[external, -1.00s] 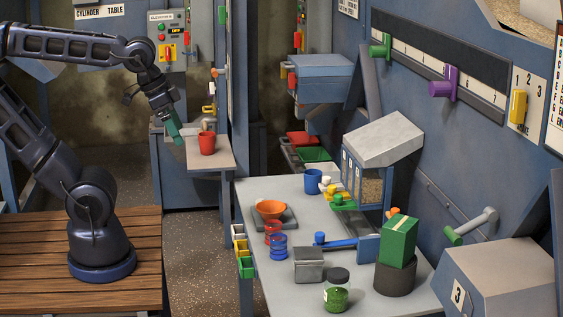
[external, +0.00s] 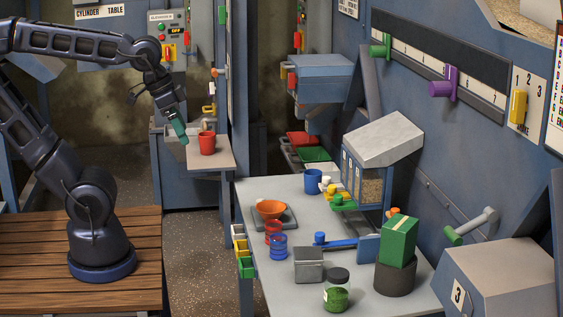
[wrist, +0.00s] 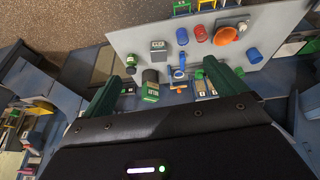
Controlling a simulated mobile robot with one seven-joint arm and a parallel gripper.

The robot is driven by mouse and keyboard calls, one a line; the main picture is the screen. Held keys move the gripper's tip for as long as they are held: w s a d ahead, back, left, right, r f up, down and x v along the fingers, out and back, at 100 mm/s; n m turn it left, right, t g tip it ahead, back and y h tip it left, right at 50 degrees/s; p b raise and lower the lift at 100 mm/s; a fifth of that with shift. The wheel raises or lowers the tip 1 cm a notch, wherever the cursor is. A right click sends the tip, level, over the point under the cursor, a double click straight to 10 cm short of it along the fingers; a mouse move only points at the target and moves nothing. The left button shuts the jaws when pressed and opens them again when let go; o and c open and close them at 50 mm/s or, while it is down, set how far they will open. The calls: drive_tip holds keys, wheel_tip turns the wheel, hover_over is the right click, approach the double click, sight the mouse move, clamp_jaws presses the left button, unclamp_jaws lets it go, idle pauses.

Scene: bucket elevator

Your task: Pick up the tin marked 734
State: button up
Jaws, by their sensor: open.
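No marking 734 is legible on anything, so I cannot tell which object is that tin. A grey square box-like tin (external: 308,264) stands on the grey table, and also shows in the wrist view (wrist: 158,45). Beside it are a small red ringed can (external: 273,232) and a blue ringed can (external: 278,247). A dark-lidded glass jar with green contents (external: 337,297) stands at the front. My gripper (external: 179,131) is open and empty, left of the table and close to a red cup; in the wrist view its green fingers (wrist: 162,78) are spread apart.
The red cup (external: 207,142) stands on a small shelf (external: 214,160). An orange bowl (external: 270,208) sits on a scale. A blue mug (external: 313,181) stands behind. A green box (external: 399,241) tops a dark drum (external: 394,279). The table's front-left area is clear.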

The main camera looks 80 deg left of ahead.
drive_tip(key=w+d+f+n+g+h, duration=0.15)
drive_tip(key=w+f+n, duration=0.3)
drive_tip(key=w, duration=0.55)
drive_tip(key=w+f+n+g+h, duration=0.15)
drive_tip(key=w+f+n, duration=0.35)
drive_tip(key=w, duration=0.6)
drive_tip(key=n+g+h, duration=0.1)
drive_tip(key=n+g, duration=0.1)
drive_tip(key=n, duration=0.4)
approach(308, 265)
drive_tip(key=a, duration=0.2)
drive_tip(key=w+a+f, duration=0.1)
drive_tip(key=shift+a, duration=0.35)
drive_tip(key=shift+d+f+n, duration=0.1)
drive_tip(key=shift+f+n, duration=0.15)
drive_tip(key=shift+f, duration=0.25)
drive_tip(key=shift+x, duration=5.15)
drive_tip(key=shift+s+d, duration=0.1)
drive_tip(key=shift+d, duration=0.05)
drive_tip(key=c, duration=1.2)
drive_tip(key=shift+c, duration=0.2)
drive_tip(key=shift+r, duration=0.15)
